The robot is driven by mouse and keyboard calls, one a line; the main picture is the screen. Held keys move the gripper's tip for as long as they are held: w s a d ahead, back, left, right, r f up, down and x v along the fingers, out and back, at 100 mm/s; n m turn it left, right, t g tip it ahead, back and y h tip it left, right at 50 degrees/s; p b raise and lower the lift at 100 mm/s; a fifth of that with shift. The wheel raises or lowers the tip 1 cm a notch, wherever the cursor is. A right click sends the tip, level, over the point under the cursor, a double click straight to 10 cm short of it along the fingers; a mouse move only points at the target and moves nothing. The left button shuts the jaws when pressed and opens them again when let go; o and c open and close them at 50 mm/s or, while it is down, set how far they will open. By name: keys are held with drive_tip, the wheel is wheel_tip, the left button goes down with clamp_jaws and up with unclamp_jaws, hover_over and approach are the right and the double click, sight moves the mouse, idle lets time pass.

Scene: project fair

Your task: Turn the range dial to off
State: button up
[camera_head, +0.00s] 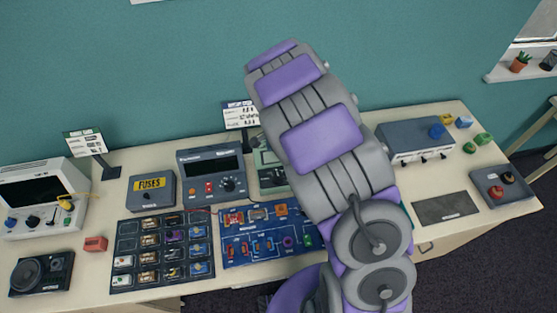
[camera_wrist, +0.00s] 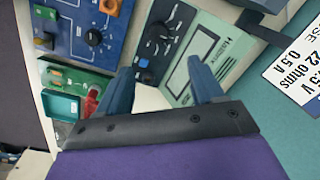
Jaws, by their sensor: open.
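My gripper (camera_wrist: 159,66) shows in the wrist view with its two blue fingers spread apart and nothing between them. A pale green instrument (camera_wrist: 222,40) lies beyond the fingers, with a screen and a large round black dial (camera_wrist: 158,31) with markings around it. I cannot read the dial's setting. In the head view the green instrument (camera_head: 269,161) is mostly hidden by my arm, and my fingers are hidden too. A dark grey meter (camera_head: 211,165) left of it also has a round black dial (camera_head: 228,184). I cannot tell which dial is the range dial.
A blue circuit board (camera_head: 239,256) and a black tray of parts (camera_head: 128,234) lie at the front. A FUSES box (camera_head: 151,190) and an oscilloscope (camera_head: 39,190) stand left. A grey-blue box (camera_head: 416,138) stands right. A sign (camera_head: 239,115) rises behind the green instrument.

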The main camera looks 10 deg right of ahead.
drive_tip(key=shift+s+r, duration=0.1)
drive_tip(key=shift+r, duration=1.2)
drive_tip(key=s+d+r+n+g+b, duration=0.1)
drive_tip(key=s+n+b, duration=0.4)
drive_tip(key=s, duration=1.2)
drive_tip(key=s+d+r+n+g+b, duration=0.1)
drive_tip(key=s+r+n+b, duration=0.2)
drive_tip(key=s, duration=1.5)
drive_tip(key=n+b, duration=0.3)
drive_tip(key=b, duration=0.1)
drive_tip(key=shift+s+d+r, duration=0.3)
drive_tip(key=shift+d+r, duration=0.05)
